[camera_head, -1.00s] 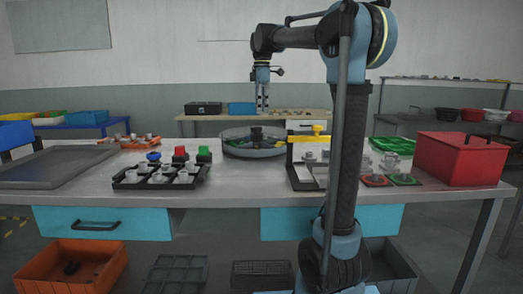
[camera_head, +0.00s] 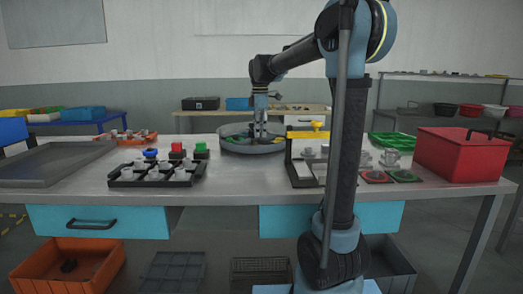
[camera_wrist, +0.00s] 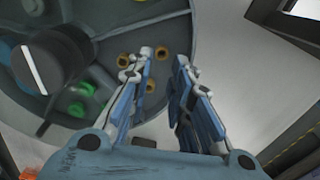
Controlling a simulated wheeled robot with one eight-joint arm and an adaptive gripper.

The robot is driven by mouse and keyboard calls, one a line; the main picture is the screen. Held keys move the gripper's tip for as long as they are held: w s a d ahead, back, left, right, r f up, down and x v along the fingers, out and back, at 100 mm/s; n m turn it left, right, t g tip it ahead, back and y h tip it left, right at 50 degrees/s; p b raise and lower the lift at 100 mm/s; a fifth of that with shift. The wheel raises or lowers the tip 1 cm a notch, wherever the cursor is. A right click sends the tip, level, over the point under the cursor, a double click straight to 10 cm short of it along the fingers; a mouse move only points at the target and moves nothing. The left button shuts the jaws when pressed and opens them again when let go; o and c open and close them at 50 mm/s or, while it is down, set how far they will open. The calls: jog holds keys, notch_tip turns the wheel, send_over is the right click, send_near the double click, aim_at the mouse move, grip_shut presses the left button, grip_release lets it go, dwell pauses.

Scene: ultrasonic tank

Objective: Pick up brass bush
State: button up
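Several small brass bushes show in the wrist view on the floor of the grey round tank (camera_wrist: 160,22): one bush (camera_wrist: 123,60) left of my left fingertip, one bush (camera_wrist: 162,53) between my fingertips, and one bush (camera_wrist: 150,87) partly hidden by the left finger. My gripper (camera_wrist: 163,56) is open, its fingers spread and nothing held. In the head view my gripper (camera_head: 260,133) points down at the round tank (camera_head: 238,148); the bushes cannot be made out there. How high the fingertips are above the bushes is hard to tell.
A black knob with a white line (camera_wrist: 40,70) and green parts (camera_wrist: 76,108) lie left of the fingers. The tank wall is close on the right.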

jog(key=shift+d+f, duration=0.15)
jog(key=shift+f, duration=1.25)
jog(key=shift+d+f, duration=0.1)
jog(key=shift+f, duration=1.25)
grip_shut()
